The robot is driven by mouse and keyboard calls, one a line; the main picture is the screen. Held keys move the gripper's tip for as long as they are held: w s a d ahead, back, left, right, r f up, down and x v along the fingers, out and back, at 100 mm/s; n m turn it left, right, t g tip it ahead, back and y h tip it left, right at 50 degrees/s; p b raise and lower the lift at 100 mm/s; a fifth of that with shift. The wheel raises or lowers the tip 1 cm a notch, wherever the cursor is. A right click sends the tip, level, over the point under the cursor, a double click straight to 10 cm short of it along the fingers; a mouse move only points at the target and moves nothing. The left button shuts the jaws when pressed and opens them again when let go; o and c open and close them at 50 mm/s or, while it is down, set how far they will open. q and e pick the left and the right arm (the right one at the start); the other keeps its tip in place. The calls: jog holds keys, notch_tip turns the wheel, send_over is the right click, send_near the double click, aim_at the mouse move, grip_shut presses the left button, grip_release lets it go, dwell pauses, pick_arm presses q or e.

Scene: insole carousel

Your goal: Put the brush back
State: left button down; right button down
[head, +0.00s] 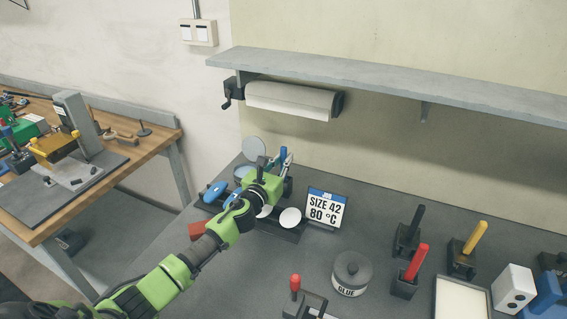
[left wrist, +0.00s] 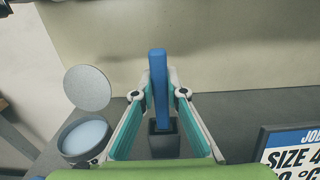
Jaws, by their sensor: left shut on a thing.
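The brush shows as an upright blue handle (left wrist: 158,75) between the fingers of my left gripper (left wrist: 163,92), which is shut on it. In the head view the handle's blue top (head: 283,153) stands just beyond the green gripper (head: 278,168). A dark square holder (left wrist: 164,146) is directly below the brush in the left wrist view; the handle's lower end overlaps its opening. I cannot tell how deep the brush sits in it, and its bristles are hidden. My right gripper is not in view.
An open round tin (left wrist: 85,137) with a raised lid (left wrist: 88,88) stands left of the holder. A size sign (head: 326,208) is to the right. Farther right are a glue pot (head: 351,272) and black (head: 416,221), red (head: 416,262) and yellow (head: 474,238) handles in holders. A shelf (head: 400,85) overhangs the back.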

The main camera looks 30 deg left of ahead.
pick_arm(q)
jog(key=shift+f, duration=0.15)
jog(key=c, duration=2)
grip_release()
jog(key=shift+c, duration=0.2)
jog(key=shift+r, duration=0.25)
jog(key=s+b, duration=0.1)
jog(key=s, duration=1.1)
jog(key=shift+d, duration=0.35)
